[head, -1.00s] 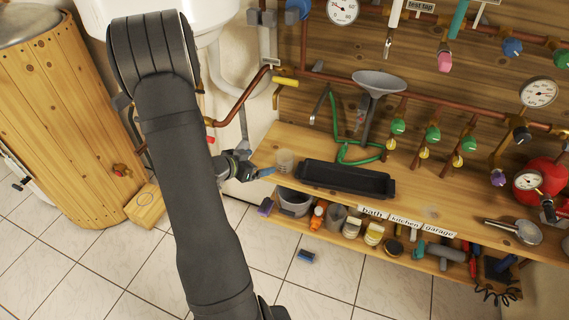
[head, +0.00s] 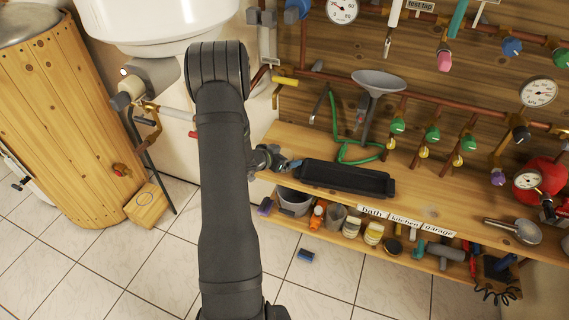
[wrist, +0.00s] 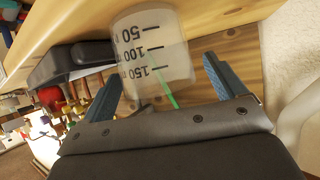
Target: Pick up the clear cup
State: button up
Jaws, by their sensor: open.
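The clear cup (wrist: 150,45) is a see-through measuring cup with dark marks reading 50, 100 and 150. In the wrist view it is between the two blue fingers of my gripper (wrist: 163,72). A gap shows on the right finger's side; on the left side the cup's edge is close to the finger, and I cannot tell if they touch. In the head view my gripper (head: 288,164) is at the left end of the wooden bench top (head: 420,205), and the cup is largely hidden there. The gripper is open.
A black tray (head: 345,180) lies just right of the gripper. A grey funnel (head: 379,82) and a green hose (head: 352,153) stand behind. Taps and gauges line the wooden back wall. A lower shelf holds bottles and pots.

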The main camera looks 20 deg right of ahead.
jog(key=shift+x, duration=0.85)
jog(key=shift+c, duration=0.4)
jog(key=c, duration=1)
jog(key=shift+c, duration=0.2)
jog(key=shift+r, duration=0.15)
